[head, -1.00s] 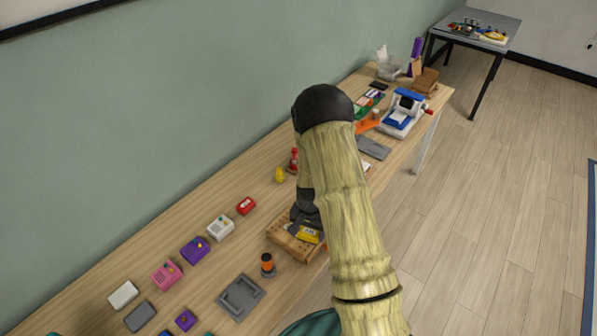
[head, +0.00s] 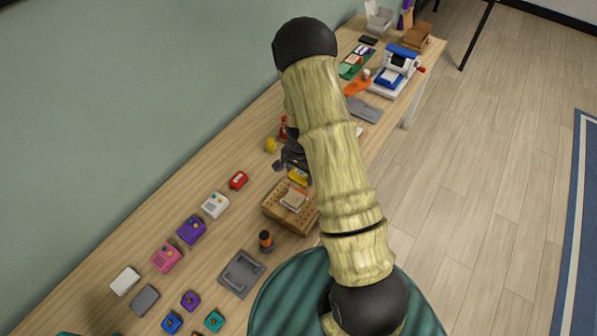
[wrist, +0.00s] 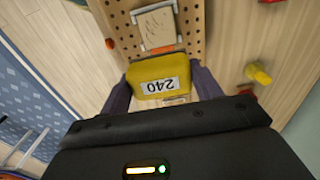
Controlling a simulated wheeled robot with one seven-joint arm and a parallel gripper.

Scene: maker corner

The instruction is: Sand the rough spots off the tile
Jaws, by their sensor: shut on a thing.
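The tile (head: 293,198) is a small beige square lying on a perforated wooden board (head: 274,209). In the wrist view the tile (wrist: 155,26) shows brownish marks and sits between light grey holders on the board (wrist: 118,20). In the head view the yellow block (head: 299,176) shows beyond the tile, and my arm hides part of the gripper.
A grey tray (head: 241,274) and an orange-and-black item (head: 265,242) stand near the board. Several small coloured boxes line the table to the left. A yellow figure (head: 271,145) stands behind the board; it also shows in the wrist view (wrist: 258,74).

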